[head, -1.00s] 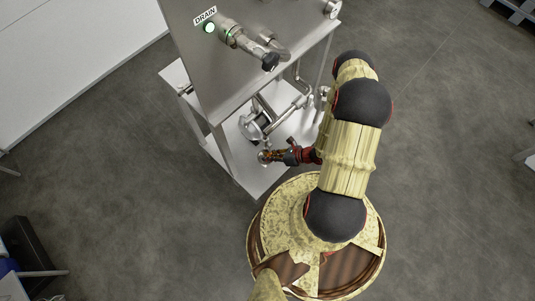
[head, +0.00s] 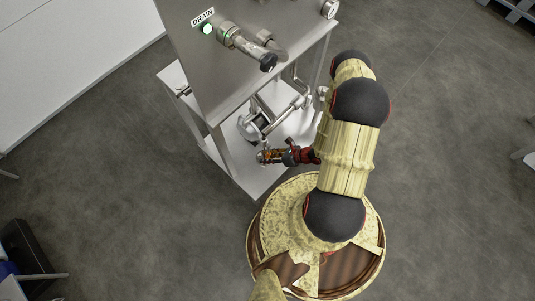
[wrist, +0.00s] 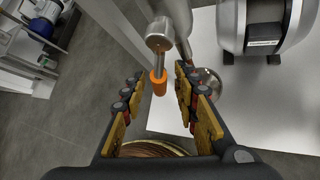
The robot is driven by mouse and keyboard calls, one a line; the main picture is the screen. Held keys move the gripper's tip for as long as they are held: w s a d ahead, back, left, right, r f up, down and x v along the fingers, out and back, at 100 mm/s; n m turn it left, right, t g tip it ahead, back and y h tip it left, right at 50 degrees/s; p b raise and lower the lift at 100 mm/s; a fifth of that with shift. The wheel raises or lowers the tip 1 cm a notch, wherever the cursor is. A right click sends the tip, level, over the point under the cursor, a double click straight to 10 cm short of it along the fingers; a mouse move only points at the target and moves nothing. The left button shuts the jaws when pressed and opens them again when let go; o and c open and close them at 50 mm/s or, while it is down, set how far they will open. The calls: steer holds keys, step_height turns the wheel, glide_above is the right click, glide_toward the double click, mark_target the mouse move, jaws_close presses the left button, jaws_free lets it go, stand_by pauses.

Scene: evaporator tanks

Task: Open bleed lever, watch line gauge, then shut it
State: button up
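In the wrist view an orange-tipped lever (wrist: 158,82) hangs below a round metal fitting (wrist: 158,34). It appears to be the bleed lever. My gripper (wrist: 158,84) is open, with one finger on each side of the orange tip and a visible gap on both sides. In the head view my gripper (head: 264,157) is low at the front of the steel stand, and the lever is too small to make out there. A round dial (head: 329,9) at the panel's upper right may be a gauge, but its reading cannot be made out.
A pump or motor (head: 253,124) sits on the lower shelf, close to my gripper.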

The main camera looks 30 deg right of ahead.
steer(key=v, duration=1.2)
steer(key=shift+c, duration=0.2)
